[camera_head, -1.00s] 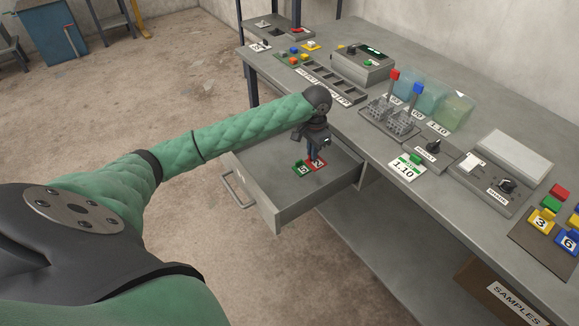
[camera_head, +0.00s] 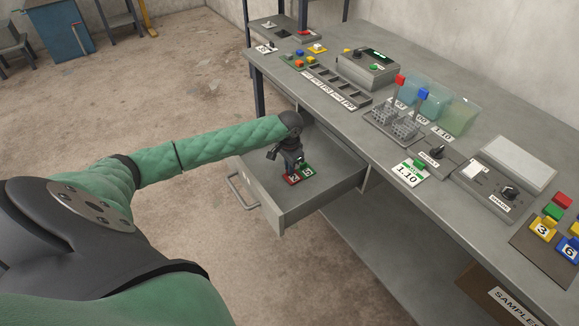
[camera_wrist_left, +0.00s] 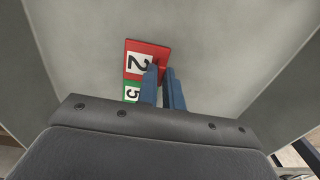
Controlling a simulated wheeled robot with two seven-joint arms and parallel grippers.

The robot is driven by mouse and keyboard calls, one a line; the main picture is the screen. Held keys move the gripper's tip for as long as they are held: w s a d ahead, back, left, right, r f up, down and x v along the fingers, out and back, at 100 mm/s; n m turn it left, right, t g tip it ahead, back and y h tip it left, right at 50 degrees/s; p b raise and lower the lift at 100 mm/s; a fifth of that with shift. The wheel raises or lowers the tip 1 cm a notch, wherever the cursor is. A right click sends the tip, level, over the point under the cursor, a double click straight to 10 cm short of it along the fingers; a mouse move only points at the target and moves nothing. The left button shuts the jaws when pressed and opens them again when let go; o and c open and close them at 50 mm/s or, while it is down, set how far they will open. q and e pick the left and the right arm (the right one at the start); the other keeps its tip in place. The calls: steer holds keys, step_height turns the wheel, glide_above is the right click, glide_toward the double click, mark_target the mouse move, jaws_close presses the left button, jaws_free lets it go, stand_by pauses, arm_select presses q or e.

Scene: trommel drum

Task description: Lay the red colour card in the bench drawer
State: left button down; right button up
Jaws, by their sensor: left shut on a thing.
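The red colour card (camera_head: 291,178), numbered 2 in the wrist view (camera_wrist_left: 148,55), is at the jaws of my left gripper (camera_head: 290,170), inside or just over the open bench drawer (camera_head: 334,183). The gripper's blue fingers (camera_wrist_left: 164,90) are shut on the card's edge in the wrist view. I cannot tell whether the card touches the drawer floor. A green card (camera_head: 308,170), marked 5 in the wrist view (camera_wrist_left: 131,92), lies in the drawer close beside the red one and is partly hidden there. My right gripper is not in view.
The drawer handle (camera_head: 243,192) faces left. Much of the drawer floor around the cards is bare.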

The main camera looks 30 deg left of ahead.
arm_select(q)
steer(key=shift+f, duration=0.3)
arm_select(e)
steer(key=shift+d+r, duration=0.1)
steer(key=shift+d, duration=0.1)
arm_select(q)
steer(key=c, duration=1.5)
jaws_free()
steer(key=shift+f, duration=0.1)
steer(key=shift+c, duration=0.2)
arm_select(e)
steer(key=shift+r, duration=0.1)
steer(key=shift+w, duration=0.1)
